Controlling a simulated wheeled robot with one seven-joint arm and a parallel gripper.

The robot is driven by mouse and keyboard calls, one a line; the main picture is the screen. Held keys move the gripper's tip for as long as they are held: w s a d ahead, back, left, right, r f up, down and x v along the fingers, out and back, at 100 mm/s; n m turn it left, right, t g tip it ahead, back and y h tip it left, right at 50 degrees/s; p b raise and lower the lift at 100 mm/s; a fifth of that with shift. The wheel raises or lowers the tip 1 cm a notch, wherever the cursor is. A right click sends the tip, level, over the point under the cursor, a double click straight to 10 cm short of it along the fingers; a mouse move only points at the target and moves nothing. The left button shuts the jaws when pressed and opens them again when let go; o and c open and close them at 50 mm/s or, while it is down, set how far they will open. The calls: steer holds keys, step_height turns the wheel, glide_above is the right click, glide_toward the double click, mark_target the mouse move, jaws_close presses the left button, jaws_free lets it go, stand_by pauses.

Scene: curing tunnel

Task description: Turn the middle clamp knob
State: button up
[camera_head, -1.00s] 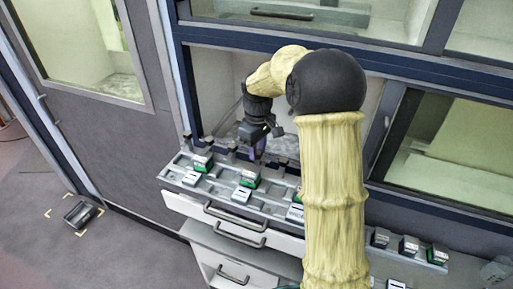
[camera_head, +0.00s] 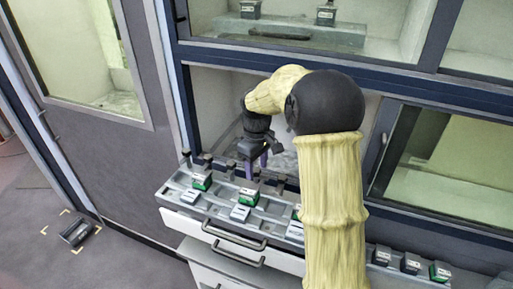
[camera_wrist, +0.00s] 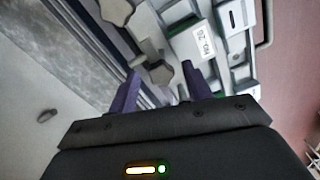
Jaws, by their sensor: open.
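My gripper (camera_head: 257,165) is open, its two purple fingers pointing down over the back edge of a grey fixture tray (camera_head: 170,197). In the wrist view a grey lobed clamp knob (camera_wrist: 163,74) shows between the fingertips, with no clear contact. I cannot tell for sure that this is the middle knob. Another similar knob (camera_wrist: 116,10) lies beyond it at the top of the wrist view. In the head view several small dark knobs stand along the tray's back edge, one at the left end (camera_head: 187,156); those near my gripper are partly hidden.
Green and white blocks (camera_head: 202,181) sit on the tray; one white-labelled block (camera_wrist: 195,42) is close to my right finger. Drawers with handles (camera_head: 233,238) are below. A window frame surrounds the opening behind. A small device (camera_head: 76,232) lies on the floor at left.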

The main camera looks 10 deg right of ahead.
mark_target(257, 170)
step_height(257, 170, up, 17)
steer(key=b, duration=0.2)
stand_by(0.3)
